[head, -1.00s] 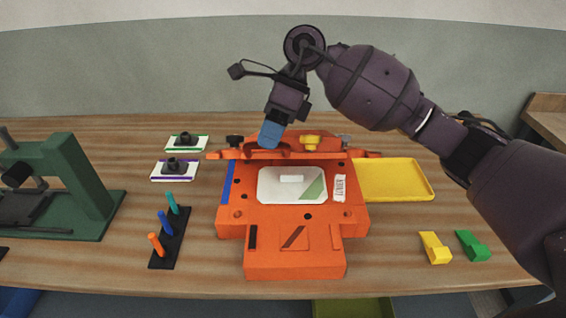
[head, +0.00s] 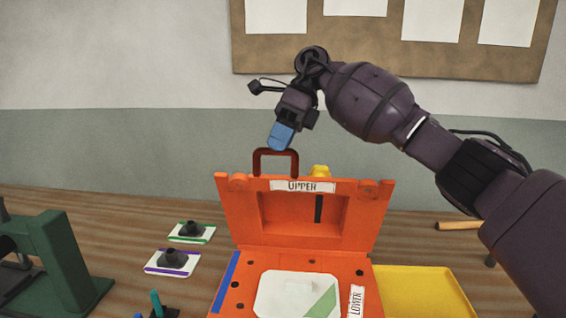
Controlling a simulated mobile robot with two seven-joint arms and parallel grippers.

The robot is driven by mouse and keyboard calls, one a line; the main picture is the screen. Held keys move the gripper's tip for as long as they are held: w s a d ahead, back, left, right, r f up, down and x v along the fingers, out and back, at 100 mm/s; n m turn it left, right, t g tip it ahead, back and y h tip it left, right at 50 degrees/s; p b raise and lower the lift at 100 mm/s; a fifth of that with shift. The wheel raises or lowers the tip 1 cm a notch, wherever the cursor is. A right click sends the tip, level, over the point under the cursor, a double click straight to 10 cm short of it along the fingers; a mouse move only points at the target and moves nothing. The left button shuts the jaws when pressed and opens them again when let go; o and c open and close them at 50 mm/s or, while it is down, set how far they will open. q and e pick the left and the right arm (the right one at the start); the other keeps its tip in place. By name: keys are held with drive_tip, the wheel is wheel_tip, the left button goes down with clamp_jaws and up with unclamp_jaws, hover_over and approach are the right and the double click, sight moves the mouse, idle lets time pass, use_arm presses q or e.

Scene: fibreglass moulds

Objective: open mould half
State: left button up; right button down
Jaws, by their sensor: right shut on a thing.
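The orange mould's upper half (head: 361,221), labelled UPPER, stands raised at the back of the lower half (head: 357,272), its hollow inner face towards me. A dark red handle (head: 276,153) rises from its top edge. My right gripper (head: 278,142) comes from above with blue fingers and is shut on this handle. The fingers hide part of their grip. The lower half lies on the bench, with a white and green insert (head: 270,293) on it. Its front is cut off by the picture edge. My left gripper is not in view.
A yellow tray (head: 440,290) is right of the mould. Two white plates with dark pieces (head: 191,236) (head: 155,262) lie to the left. A green press (head: 55,255) stands at far left. A wooden-handled tool (head: 458,225) lies at back right.

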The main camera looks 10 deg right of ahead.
use_arm(q)
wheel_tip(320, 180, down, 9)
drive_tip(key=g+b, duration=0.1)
drive_tip(key=b, duration=0.8)
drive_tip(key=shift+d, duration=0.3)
use_arm(e)
drive_tip(key=w+d+f+g, duration=0.1)
drive_tip(key=w+d+f, duration=0.1)
drive_tip(key=w, duration=0.9)
drive_tip(key=shift+d+m+g, duration=0.3)
drive_tip(key=shift+d, duration=0.25)
drive_tip(key=shift+w, duration=0.1)
drive_tip(key=c, duration=1.5)
unclamp_jaws()
drive_tip(key=o, duration=0.4)
drive_tip(key=shift+w, duration=0.2)
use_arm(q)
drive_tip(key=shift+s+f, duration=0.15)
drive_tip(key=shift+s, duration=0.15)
use_arm(e)
drive_tip(key=shift+s+r, duration=0.15)
drive_tip(key=shift+r, duration=0.3)
